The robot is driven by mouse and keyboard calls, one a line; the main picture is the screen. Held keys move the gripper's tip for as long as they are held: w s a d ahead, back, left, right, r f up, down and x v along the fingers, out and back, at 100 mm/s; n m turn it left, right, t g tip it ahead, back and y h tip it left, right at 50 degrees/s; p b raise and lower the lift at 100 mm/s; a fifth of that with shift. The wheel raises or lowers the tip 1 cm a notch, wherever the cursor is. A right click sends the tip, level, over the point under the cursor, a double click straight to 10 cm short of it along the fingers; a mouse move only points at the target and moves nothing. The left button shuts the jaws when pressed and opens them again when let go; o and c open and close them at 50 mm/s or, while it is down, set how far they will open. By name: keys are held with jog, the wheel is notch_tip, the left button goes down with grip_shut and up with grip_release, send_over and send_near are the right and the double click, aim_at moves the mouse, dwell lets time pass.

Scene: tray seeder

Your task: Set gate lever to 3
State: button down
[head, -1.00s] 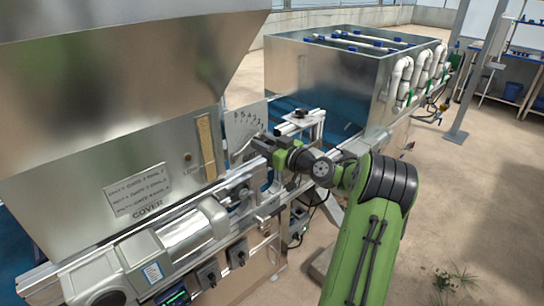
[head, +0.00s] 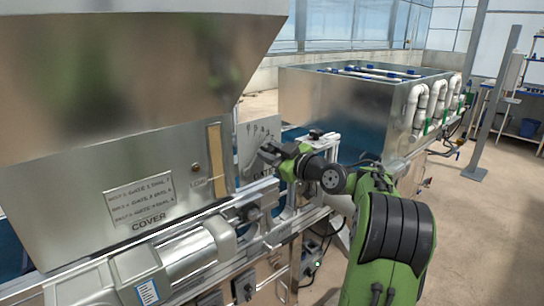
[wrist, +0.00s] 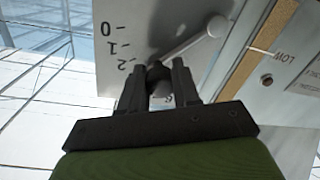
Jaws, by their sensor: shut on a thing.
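The gate lever (wrist: 185,43) is a pale bar on a grey scale plate (wrist: 135,18). It runs from a round pivot at the upper right of the wrist view down to a dark knob between my fingers. My gripper (wrist: 158,70) is shut on the lever's knob end. The marks 0, 1 and 2 show on the plate to the left, with 2 closest to my fingers. The marks beyond 2 are largely hidden by my gripper. In the head view, the scale plate (head: 258,135) stands beside the hopper, and my gripper (head: 268,153) reaches its lower right part.
The metal hopper cover (head: 90,185) with a printed label (head: 140,199) fills the left. A tan level strip (head: 215,160) runs beside the plate. A rail and motor (head: 190,250) lie below. A large metal tank (head: 345,105) stands behind; open floor lies right.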

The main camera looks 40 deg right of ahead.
jog(key=shift+f, duration=0.1)
jog(key=c, duration=0.8)
grip_release()
jog(key=s+d, duration=0.1)
jog(key=s, duration=1.4)
jog(key=shift+s+d+r+b, duration=0.15)
jog(key=shift+s+r+b, duration=0.2)
jog(key=shift+s, duration=0.05)
